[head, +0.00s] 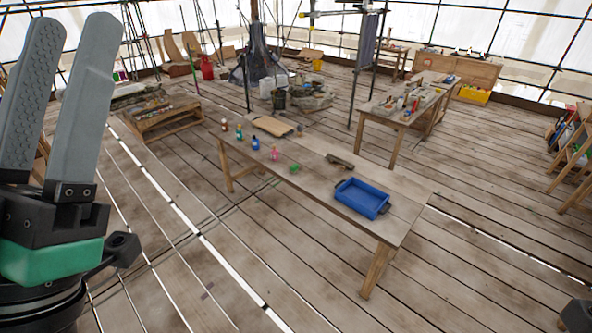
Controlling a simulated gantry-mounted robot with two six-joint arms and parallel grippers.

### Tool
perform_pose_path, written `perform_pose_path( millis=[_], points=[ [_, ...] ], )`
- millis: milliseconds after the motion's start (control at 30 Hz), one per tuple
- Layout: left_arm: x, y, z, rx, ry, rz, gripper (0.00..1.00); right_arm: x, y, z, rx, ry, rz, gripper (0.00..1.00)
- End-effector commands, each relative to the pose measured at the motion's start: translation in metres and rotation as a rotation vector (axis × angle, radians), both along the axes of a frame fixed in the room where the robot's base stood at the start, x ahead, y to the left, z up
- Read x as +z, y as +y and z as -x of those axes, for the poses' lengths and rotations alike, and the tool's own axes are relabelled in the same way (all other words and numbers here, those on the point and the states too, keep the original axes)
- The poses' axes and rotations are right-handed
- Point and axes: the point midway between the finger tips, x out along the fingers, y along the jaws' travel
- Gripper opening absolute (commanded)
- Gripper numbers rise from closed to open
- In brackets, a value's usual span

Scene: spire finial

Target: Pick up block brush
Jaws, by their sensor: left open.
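A small, long brown thing that looks like the block brush (340,161) lies on the near wooden table (311,153), behind the blue tray. It is too small in the head view to make out bristles. My left gripper (75,28) is large at the left edge, its two grey fingers pointing up and apart, with nothing between them. It is far from the table and the brush.
The blue tray (362,199) with dark handles stands at the table's right end. Several small coloured bottles, including a blue one (255,143), and a flat wooden board (272,125) are at its left. Another cluttered table (394,116) stands behind. The plank floor in front is clear.

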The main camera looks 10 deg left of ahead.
Motion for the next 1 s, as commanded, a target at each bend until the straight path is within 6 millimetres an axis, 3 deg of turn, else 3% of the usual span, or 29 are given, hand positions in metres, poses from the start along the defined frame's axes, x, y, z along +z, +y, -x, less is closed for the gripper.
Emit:
perform_pose_path(
  millis=[300,467,500,800,1000],
  points=[
    [0.000,0.000,0.000,0.000,0.000,0.000,0.50,0.000,0.000,0.000,0.000,0.000,0.000,0.50],
    [0.000,0.000,0.000,0.000,0.000,0.000,0.79,0.000,0.000,0.000,0.000,0.000,0.000,0.50],
    [0.000,0.000,0.000,0.000,0.000,0.000,0.80,0.000,0.000,0.000,0.000,0.000,0.000,0.50],
    [0.001,0.000,0.001,0.016,-0.005,-0.015,0.80,0.000,0.000,0.000,0.000,0.000,0.000,0.50],
    [0.024,0.012,0.031,0.165,-0.177,-0.061,0.80,0.000,0.000,0.000,0.000,0.000,0.000,0.50]
  ],
)
